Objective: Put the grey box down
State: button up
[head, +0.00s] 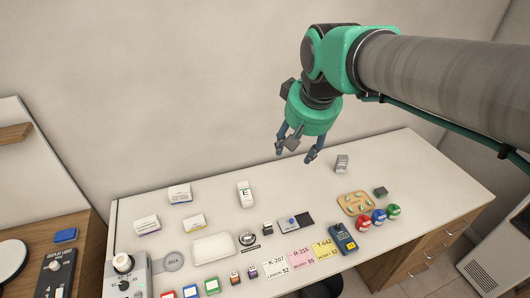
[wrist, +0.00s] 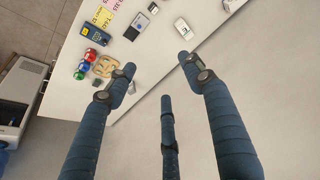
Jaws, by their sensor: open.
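A light grey box (head: 342,163) stands upright on the white counter (head: 290,178) near its back edge, right of my gripper in the head view. My gripper (head: 297,152) hangs above the back of the counter with its fingers spread, empty and apart from the box. In the wrist view, my gripper (wrist: 157,65) shows its blue fingers wide apart with nothing between them.
A wooden tray (head: 346,209), a small dark grey block (head: 380,191) and red, blue and green jars (head: 378,216) stand at the right. A white box (head: 245,194) stands left of my gripper. The counter's back middle is clear. A wall (head: 180,90) rises behind.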

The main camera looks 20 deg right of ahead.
jog(key=s+a+f, duration=0.2)
jog(key=s, duration=0.5)
jog(key=s+a+f+n+t, duration=0.1)
jog(key=s+a+f, duration=0.2)
jog(key=s, duration=0.3)
jog(key=shift+s+y, duration=0.3)
jog(key=shift+s, duration=0.1)
notch_tip(320, 180, down, 10)
jog(key=b, duration=1)
